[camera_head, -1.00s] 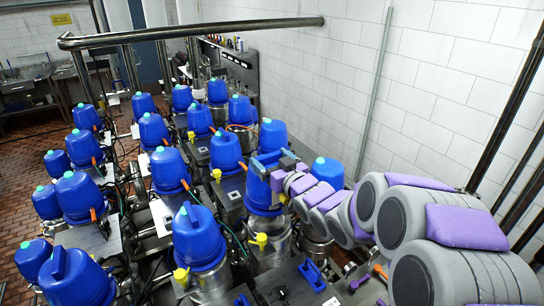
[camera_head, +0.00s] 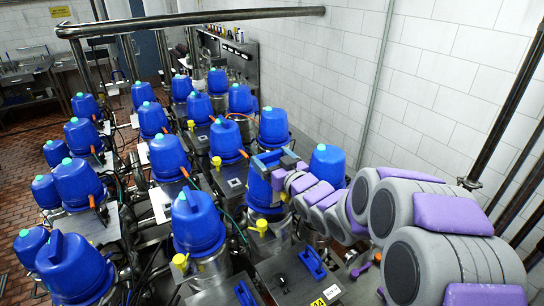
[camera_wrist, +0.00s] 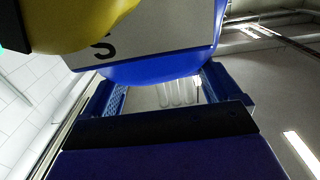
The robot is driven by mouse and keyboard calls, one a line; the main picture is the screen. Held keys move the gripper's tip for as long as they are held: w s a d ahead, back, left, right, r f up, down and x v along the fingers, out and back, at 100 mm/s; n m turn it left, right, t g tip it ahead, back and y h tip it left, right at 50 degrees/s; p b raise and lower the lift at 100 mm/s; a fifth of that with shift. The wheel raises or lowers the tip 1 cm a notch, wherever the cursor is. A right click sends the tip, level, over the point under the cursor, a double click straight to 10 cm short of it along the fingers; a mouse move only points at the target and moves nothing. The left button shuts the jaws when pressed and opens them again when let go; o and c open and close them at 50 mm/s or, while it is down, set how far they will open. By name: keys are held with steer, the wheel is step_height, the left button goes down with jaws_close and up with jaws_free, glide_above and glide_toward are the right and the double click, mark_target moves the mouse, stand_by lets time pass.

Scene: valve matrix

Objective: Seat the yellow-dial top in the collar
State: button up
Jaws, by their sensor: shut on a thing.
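My gripper (camera_head: 276,163) is shut on a blue rounded top (camera_head: 259,190) in the middle of the head view. In the wrist view, the gripper's blue jaws (camera_wrist: 160,90) stand on either side of this blue top (camera_wrist: 160,68). It carries a white label with a black letter. A yellow part (camera_wrist: 75,22), likely the dial, fills the upper left. Metal fittings and a yellow tap (camera_head: 261,226) show just below the held top in the head view. The collar is not clearly visible, and I cannot tell whether the top touches it.
Rows of similar blue tops stand close around, one (camera_head: 327,166) just right of the gripper and one (camera_head: 198,224) to the left front. A grey plate with a blue handle (camera_head: 312,262) lies in front. A white tiled wall (camera_head: 455,75) is at the right.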

steer(key=shift+f, duration=0.55)
steer(key=shift+s+d, duration=0.1)
stand_by(0.4)
steer(key=shift+f+b, duration=1.3)
steer(key=shift+f, duration=0.25)
stand_by(1.1)
steer(key=o, duration=1.6)
steer(key=b+v, duration=1.1)
steer(key=v, duration=0.6)
steer(key=shift+s+d, duration=0.15)
